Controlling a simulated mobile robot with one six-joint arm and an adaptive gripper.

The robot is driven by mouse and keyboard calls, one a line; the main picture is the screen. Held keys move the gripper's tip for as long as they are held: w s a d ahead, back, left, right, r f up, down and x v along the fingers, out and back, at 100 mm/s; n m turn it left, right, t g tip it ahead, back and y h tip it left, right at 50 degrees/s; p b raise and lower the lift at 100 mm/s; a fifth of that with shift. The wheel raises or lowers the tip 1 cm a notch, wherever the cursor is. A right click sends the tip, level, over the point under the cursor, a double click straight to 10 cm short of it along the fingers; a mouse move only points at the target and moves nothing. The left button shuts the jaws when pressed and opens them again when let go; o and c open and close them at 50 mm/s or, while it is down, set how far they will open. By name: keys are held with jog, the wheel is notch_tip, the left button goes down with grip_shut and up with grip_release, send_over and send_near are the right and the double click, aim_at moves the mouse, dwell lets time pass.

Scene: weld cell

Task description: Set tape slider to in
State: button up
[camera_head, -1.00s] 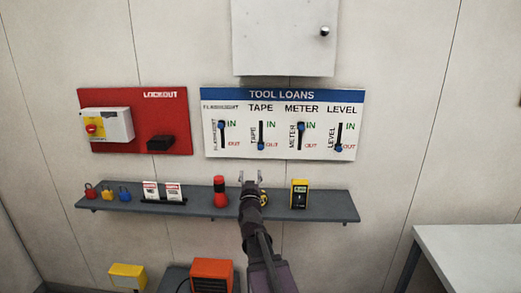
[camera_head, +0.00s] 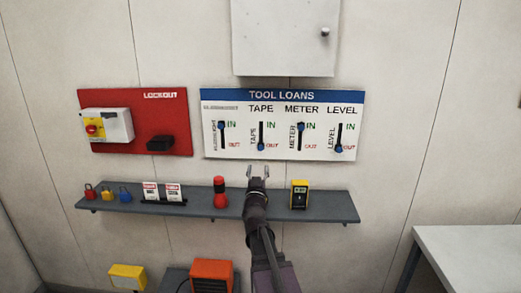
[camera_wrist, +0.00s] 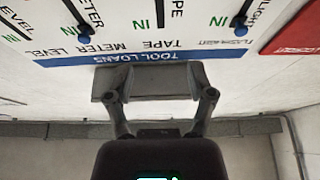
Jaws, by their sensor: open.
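The tape slider (camera_head: 261,146) is a blue knob at the lower OUT end of its black vertical slot on the white and blue TOOL LOANS board (camera_head: 224,95). My gripper (camera_head: 258,170) is open and empty, just below the board and nearly under the tape slider, with a gap between. The wrist view is upside down. In it my gripper (camera_wrist: 158,83) spans below the board's blue header, and the tape slot (camera_wrist: 160,13) shows at the top edge. The tape knob is outside the wrist view.
The flashlight slider (camera_head: 222,126) and meter slider (camera_head: 301,126) are at IN; the level slider (camera_head: 338,148) is at OUT. A grey shelf (camera_head: 330,207) below holds a red flashlight (camera_head: 220,192), a yellow meter (camera_head: 299,194) and padlocks. A red lockout board (camera_head: 130,140) hangs at left.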

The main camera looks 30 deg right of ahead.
aim_at(261, 149)
jog(key=w+d, duration=0.4)
jog(key=w, duration=0.1)
jog(key=w+d, duration=0.2)
jog(key=w, duration=0.1)
jog(key=shift+w+d, duration=0.15)
jog(key=shift+w, duration=0.05)
jog(key=p+x, duration=0.1)
jog(key=x, duration=0.2)
jog(key=shift+r, duration=0.1)
jog(key=shift+p+x, duration=0.45)
jog(key=shift+x, duration=0.4)
grip_shut()
